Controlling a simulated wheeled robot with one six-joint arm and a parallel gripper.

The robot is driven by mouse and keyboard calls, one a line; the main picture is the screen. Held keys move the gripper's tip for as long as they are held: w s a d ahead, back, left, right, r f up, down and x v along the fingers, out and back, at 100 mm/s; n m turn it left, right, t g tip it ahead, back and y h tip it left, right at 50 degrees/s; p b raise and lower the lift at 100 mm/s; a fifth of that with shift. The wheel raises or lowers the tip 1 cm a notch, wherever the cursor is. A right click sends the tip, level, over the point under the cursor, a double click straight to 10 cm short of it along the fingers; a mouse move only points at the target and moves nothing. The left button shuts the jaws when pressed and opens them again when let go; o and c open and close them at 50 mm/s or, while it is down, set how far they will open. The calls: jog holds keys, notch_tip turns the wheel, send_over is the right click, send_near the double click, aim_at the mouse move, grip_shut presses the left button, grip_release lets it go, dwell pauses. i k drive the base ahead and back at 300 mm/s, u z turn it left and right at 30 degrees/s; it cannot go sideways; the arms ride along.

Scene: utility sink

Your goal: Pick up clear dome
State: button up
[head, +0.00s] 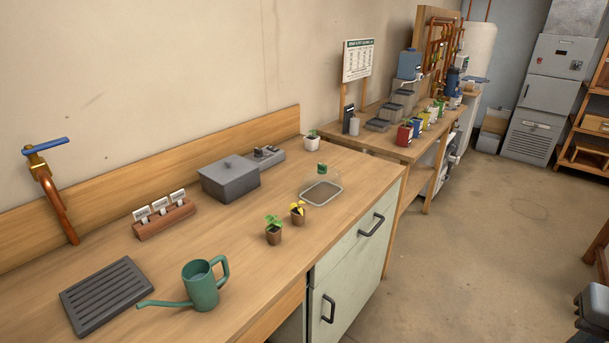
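The clear dome (322,171) is see-through with a green patch at its top. It shows at the right part of the near wooden counter, over a shallow grey tray (321,193) with a pale rim. Its outline is faint, so I cannot tell exactly how it sits on the tray. My gripper is not recognisable in the head view, and nothing is seen touching the dome.
Two small potted seedlings (274,230) stand just left of the tray. A grey lidded box (230,179) and a white plant pot (312,136) stand behind. A green watering can (202,286) is at the front left. Cabinet handles (372,224) stick out below the counter edge.

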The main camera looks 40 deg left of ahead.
aim_at(317, 189)
jog(key=u, duration=0.8)
jog(key=i, duration=0.95)
jog(key=u, duration=0.9)
